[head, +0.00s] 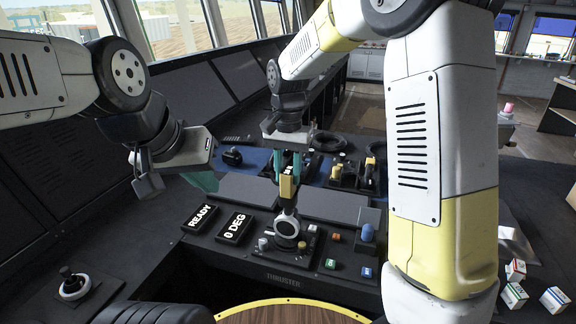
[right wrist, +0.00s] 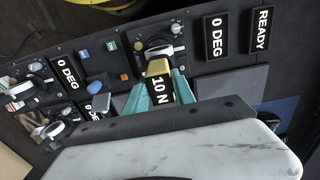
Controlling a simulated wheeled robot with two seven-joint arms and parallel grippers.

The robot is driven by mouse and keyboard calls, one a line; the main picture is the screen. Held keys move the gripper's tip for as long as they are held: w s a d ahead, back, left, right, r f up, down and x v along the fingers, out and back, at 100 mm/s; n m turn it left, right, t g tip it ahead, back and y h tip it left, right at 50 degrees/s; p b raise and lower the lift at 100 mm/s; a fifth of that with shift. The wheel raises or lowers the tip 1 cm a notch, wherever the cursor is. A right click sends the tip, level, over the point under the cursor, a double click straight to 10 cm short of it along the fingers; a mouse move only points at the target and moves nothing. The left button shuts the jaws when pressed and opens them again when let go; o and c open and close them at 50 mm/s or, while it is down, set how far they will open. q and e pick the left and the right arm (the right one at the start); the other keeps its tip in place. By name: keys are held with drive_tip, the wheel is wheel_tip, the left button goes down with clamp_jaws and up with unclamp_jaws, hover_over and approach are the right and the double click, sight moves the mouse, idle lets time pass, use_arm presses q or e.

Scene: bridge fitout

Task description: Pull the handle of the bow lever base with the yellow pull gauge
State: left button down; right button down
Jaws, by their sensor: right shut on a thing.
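My right gripper (head: 289,168) has teal fingers shut on the yellow pull gauge (head: 287,188). In the right wrist view the gauge (right wrist: 158,84) sits between the fingertips (right wrist: 160,92), and its display reads 10 N. The gauge's far end is right at a lever with a white ring-shaped handle (head: 287,224), on a dark base (head: 304,246) above the THRUSTER label. The handle also shows in the right wrist view (right wrist: 158,52). I cannot tell whether gauge and handle touch. No bow label is readable. My left gripper (head: 204,180) hangs at the left, its fingers mostly hidden.
READY (head: 199,218) and 0 DEG (head: 234,228) displays stand left of the lever. A blue knob (head: 368,233) and small coloured buttons are to its right. More levers stand behind, and another lever (head: 73,286) is at the lower left. Small white boxes (head: 514,294) lie at right.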

drive_tip(key=shift+f, duration=0.5)
drive_tip(key=shift+w+a, duration=0.25)
drive_tip(key=shift+a, duration=0.6)
idle(0.5)
drive_tip(key=shift+s+d, duration=0.2)
drive_tip(key=shift+d, duration=0.55)
drive_tip(key=shift+a+r, duration=0.1)
idle(0.4)
drive_tip(key=shift+r, duration=3.4)
drive_tip(key=shift+s+a, duration=0.1)
